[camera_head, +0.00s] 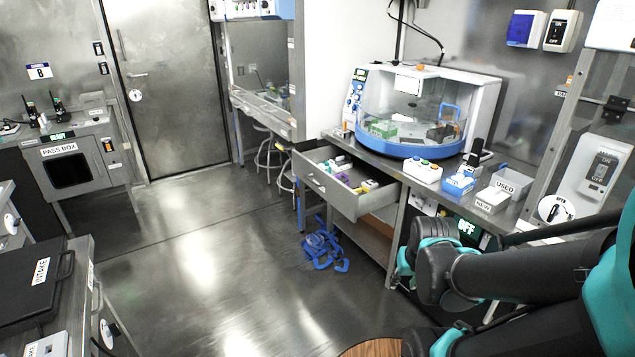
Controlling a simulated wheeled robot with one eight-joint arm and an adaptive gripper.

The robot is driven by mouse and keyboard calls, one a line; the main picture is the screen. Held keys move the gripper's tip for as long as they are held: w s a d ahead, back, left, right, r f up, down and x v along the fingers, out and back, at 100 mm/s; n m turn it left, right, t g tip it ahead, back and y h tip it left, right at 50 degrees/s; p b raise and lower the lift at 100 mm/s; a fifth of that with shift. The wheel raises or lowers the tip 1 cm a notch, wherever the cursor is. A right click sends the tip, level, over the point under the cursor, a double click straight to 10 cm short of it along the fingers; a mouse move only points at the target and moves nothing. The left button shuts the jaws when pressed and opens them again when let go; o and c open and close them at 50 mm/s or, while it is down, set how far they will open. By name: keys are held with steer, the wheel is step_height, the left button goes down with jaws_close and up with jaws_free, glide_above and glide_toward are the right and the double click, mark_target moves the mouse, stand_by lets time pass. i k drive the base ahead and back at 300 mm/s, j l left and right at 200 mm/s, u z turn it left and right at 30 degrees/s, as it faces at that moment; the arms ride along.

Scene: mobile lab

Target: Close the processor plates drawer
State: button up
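I cannot make out my gripper's fingers.
A blue and white processor machine (420,110) stands on the workbench above the drawer. Boxes marked NEW (491,201) and USED (512,182) sit to its right. Blue coiled items (323,250) lie on the floor below the drawer. Open floor (210,270) spreads to the left.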

mark_target(348, 202)
steer(key=i+l+u, duration=0.2)
steer(key=i+l, duration=0.7)
steer(key=i, duration=0.15)
